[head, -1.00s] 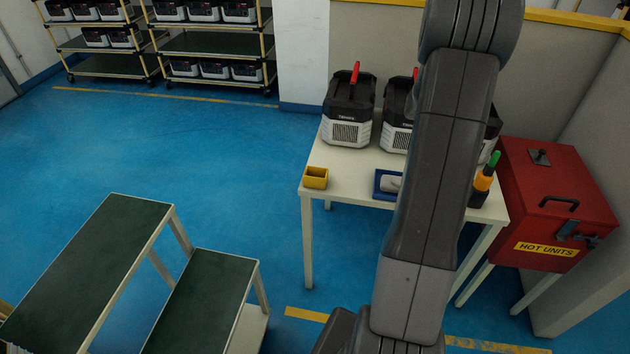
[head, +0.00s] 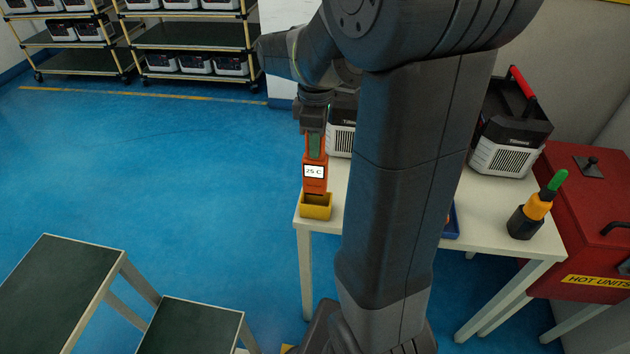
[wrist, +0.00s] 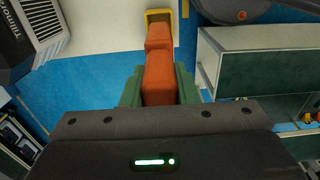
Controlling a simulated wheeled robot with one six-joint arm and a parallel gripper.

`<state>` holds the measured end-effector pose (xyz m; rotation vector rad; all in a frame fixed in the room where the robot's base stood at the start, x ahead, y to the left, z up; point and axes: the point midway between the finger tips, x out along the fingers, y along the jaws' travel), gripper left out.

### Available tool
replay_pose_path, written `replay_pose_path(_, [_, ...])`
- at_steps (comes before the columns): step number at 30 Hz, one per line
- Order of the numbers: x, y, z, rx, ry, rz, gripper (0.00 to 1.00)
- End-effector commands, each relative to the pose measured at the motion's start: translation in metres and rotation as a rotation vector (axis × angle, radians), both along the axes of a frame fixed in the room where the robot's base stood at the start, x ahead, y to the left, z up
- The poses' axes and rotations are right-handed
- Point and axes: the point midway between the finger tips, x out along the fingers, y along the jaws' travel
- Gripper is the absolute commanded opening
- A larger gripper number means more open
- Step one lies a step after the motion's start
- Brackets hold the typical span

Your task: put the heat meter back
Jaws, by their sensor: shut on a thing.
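The heat meter (head: 315,172) is orange, with a white display reading "25 C". It stands upright in my gripper (head: 315,146), whose green-padded fingers are shut on its upper part. The yellow holder (head: 316,210) sits at the table's front left corner, directly below the meter. The meter's lower end is at the holder's mouth; I cannot tell how far inside it is. In the wrist view the orange meter (wrist: 158,75) runs between the two fingers (wrist: 158,87) toward the yellow holder (wrist: 151,14).
The white table (head: 500,222) carries black-and-white units (head: 508,130), a blue tray (head: 451,222) mostly behind my arm, and a black pot (head: 525,222) with an orange, green-topped tool. A red "HOT UNITS" box (head: 590,225) stands right. A green-topped step bench (head: 65,280) stands front left.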

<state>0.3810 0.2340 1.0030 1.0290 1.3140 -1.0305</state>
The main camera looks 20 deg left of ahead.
Motion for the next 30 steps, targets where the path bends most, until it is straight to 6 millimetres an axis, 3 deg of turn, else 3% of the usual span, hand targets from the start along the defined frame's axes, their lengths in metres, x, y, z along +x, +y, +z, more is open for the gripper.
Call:
replay_pose_path(3, [0.000, -0.001, -0.022, -0.003, 0.002, -0.002, 0.00])
replay_pose_path(15, [0.001, -0.001, -0.068, -0.001, 0.002, -0.005, 0.00])
replay_pose_path(28, [0.001, 0.000, -0.075, 0.001, -0.001, -0.005, 0.00])
replay_pose_path(29, [0.001, 0.000, -0.074, 0.001, -0.001, -0.005, 0.33])
replay_pose_path(30, [0.001, 0.000, -0.074, 0.001, -0.001, -0.005, 0.41])
